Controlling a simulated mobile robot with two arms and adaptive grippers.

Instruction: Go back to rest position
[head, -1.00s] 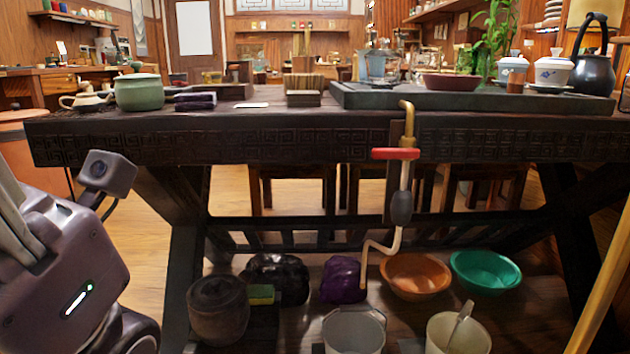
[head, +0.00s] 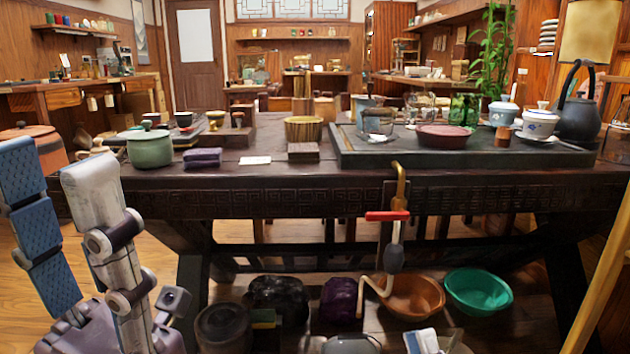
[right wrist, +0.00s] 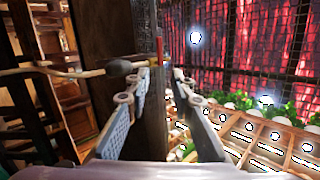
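My left gripper (head: 56,172) stands upright at the left edge of the head view, in front of the dark table (head: 330,188). Its two fingers are spread apart, one showing a blue pad, with nothing between them. A fingertip of my right gripper (head: 424,341) shows at the bottom edge of the head view. In the right wrist view, my right gripper (right wrist: 163,88) has its fingers apart, with a dark post behind the gap. I see nothing held there.
A green lidded pot (head: 149,149), a dark tray (head: 365,152) and cups stand on the table. Orange (head: 416,300) and green (head: 478,292) bowls lie below. A yellow pole (head: 600,280) stands at right.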

